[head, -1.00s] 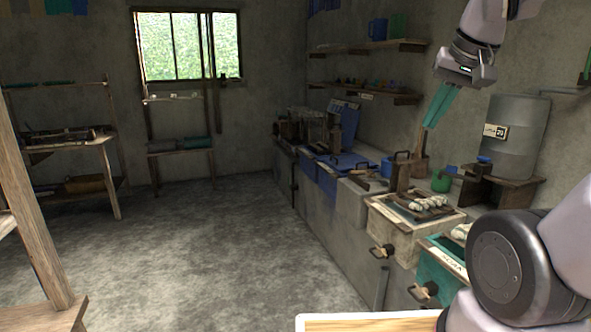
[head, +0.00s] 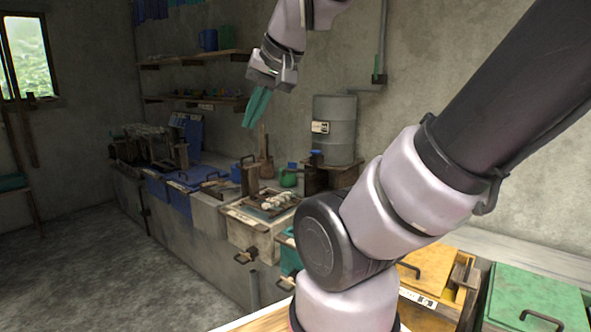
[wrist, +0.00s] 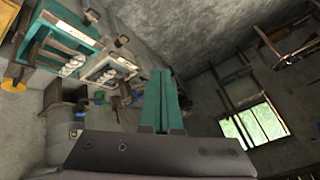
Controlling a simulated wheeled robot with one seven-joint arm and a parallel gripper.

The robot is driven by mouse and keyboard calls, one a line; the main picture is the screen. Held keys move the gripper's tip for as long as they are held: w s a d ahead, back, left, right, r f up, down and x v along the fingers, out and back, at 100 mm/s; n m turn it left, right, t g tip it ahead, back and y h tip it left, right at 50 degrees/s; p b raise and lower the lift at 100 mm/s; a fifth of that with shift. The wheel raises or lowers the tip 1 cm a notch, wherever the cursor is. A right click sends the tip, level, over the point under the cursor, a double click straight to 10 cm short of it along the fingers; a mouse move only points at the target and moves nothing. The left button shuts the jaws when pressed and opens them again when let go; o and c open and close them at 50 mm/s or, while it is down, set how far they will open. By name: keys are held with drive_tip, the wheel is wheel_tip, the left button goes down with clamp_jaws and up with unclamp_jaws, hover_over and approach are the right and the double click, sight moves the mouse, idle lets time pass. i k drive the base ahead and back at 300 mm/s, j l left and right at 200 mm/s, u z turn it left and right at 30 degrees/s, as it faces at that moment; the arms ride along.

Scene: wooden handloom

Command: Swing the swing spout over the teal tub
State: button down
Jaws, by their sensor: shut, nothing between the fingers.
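My gripper (head: 248,124) is shut and empty, its teal fingers pointing down in the air in front of the wall shelves. In the wrist view its fingers (wrist: 160,98) lie together. The teal tub (head: 290,258) is at the right of the tub row, mostly hidden behind my arm. In the wrist view, it shows as a teal-rimmed tub (wrist: 80,41) at upper left. A grey drum (head: 334,135) stands on a wooden stand. A dark fitting with a blue top (head: 316,155) is at the drum's front; it looks like the swing spout, but its direction is unclear. My gripper is apart from both.
A pale tub (head: 250,237) with white rolls on a rack stands left of the teal one. A green can (head: 288,178) is beside the drum stand. Blue-lidded tubs (head: 190,177) stand farther left. Yellow (head: 428,268) and green lidded boxes (head: 535,300) are at right.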

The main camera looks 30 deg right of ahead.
sight(292, 167)
drive_tip(key=i+j+z, duration=0.1)
drive_tip(key=z, duration=0.85)
drive_tip(key=i+j+z, duration=0.2)
drive_tip(key=j, duration=0.15)
drive_tip(key=i+j+z, duration=0.2)
drive_tip(key=j, duration=0.15)
drive_tip(key=i+j+z, duration=0.2)
drive_tip(key=j, duration=0.15)
drive_tip(key=i+j+z, duration=0.15)
drive_tip(key=j, duration=0.25)
drive_tip(key=i+j, duration=0.1)
drive_tip(key=j, duration=0.25)
drive_tip(key=i+j, duration=0.1)
drive_tip(key=j, duration=0.2)
drive_tip(key=i+j, duration=0.1)
drive_tip(key=j, duration=0.25)
